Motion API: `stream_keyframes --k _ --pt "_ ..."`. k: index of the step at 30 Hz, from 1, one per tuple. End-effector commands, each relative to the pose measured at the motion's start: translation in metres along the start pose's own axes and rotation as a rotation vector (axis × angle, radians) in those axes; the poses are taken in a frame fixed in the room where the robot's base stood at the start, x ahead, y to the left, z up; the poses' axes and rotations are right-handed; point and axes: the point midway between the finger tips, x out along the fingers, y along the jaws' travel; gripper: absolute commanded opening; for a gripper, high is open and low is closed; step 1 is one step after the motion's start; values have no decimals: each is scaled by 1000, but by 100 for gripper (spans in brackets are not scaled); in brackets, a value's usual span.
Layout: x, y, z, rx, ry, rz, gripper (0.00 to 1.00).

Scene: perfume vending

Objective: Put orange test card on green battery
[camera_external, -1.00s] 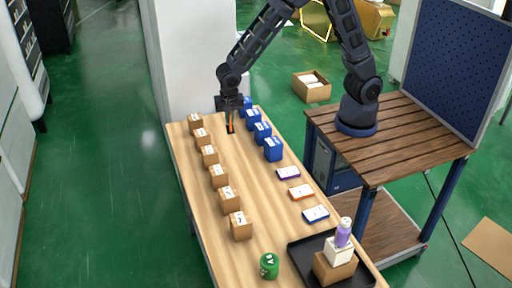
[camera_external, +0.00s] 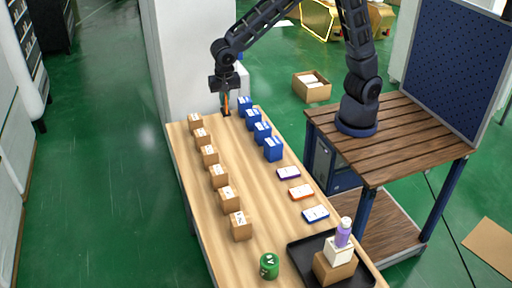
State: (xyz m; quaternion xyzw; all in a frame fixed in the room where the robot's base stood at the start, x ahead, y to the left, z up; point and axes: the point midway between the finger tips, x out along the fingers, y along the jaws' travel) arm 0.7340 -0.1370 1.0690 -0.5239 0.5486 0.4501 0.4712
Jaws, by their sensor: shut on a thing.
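My gripper (camera_external: 226,108) is at the far end of the wooden table, between the far brown box and the far blue box. It is shut on a thin orange thing (camera_external: 226,101), seen only as a narrow strip. A dark patch shows just under the fingertips; I cannot tell whether it is part of the held thing. A white card with an orange edge (camera_external: 301,192) lies flat on the table's right side, between a purple-edged and a blue-edged one. A green cylinder (camera_external: 269,266), matching the green battery, stands at the near end, far from my gripper.
Several brown boxes (camera_external: 219,177) line the table's left side. Several blue boxes (camera_external: 273,149) line its far right side. A black tray (camera_external: 304,270) at the near right holds stacked boxes and a purple bottle (camera_external: 343,233). The table's middle strip (camera_external: 252,210) is clear.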

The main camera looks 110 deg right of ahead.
Motion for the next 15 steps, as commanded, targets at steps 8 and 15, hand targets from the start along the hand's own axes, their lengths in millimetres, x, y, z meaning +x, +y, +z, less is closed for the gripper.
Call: stream_keyframes --k 8,15 --pt "-31 -54 105 -332 3 -47 0" --pt "-59 -81 202 -613 5 -88 0"
